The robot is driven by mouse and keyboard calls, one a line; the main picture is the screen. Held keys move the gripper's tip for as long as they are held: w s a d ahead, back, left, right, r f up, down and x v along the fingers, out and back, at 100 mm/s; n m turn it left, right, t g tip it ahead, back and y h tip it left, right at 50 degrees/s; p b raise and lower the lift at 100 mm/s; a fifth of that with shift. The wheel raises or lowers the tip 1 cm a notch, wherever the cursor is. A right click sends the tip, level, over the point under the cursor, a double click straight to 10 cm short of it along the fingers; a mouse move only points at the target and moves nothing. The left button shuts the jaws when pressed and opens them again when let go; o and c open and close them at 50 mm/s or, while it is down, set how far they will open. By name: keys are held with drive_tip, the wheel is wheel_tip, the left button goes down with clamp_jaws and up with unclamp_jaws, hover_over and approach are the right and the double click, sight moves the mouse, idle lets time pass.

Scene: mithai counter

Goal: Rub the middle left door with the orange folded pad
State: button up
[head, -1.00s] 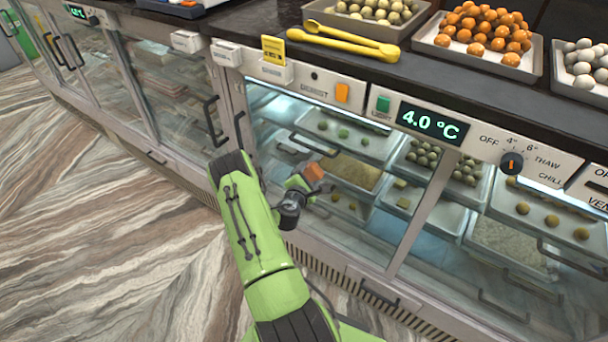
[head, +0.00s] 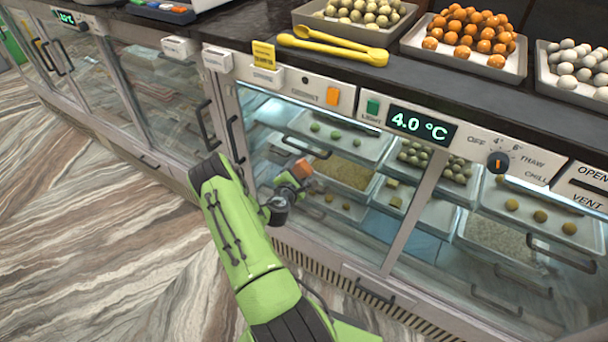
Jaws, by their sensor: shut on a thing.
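My green arm reaches to the glass front of the counter. My gripper (head: 287,184) is shut on the orange folded pad (head: 301,168), a small orange block at its tip. The pad is in front of the glass door (head: 375,222) below the orange switch, toward its left part. I cannot tell whether the pad touches the glass. This door has a dark vertical handle (head: 234,139) at its left edge. Part of the door's lower left is hidden behind my arm.
Behind the glass are trays (head: 345,170) of sweets. On the dark countertop (head: 470,92) stand trays of sweets and yellow tongs (head: 332,48). A temperature display (head: 421,123) and a dial (head: 498,162) are on the panel at right. The marbled floor (head: 90,240) at left is clear.

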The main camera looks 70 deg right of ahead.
drive_tip(key=shift+w+r+p, duration=0.2)
drive_tip(key=shift+r+p, duration=0.4)
drive_tip(key=shift+r, duration=0.3)
drive_tip(key=shift+s+a+f+b, duration=0.15)
drive_tip(key=shift+s+b, duration=0.15)
drive_tip(key=shift+s, duration=0.45)
drive_tip(key=shift+s+f+b, duration=0.1)
drive_tip(key=shift+s+b, duration=0.2)
drive_tip(key=shift+s, duration=0.45)
drive_tip(key=shift+s+a+r, duration=0.1)
drive_tip(key=shift+s, duration=0.45)
drive_tip(key=shift+a+b, duration=0.3)
drive_tip(key=shift+b, duration=0.25)
drive_tip(key=b, duration=0.7)
approach(308, 174)
drive_tip(key=shift+w+d+f, duration=0.2)
drive_tip(key=shift+w+f, duration=1.05)
drive_tip(key=shift+w, duration=0.05)
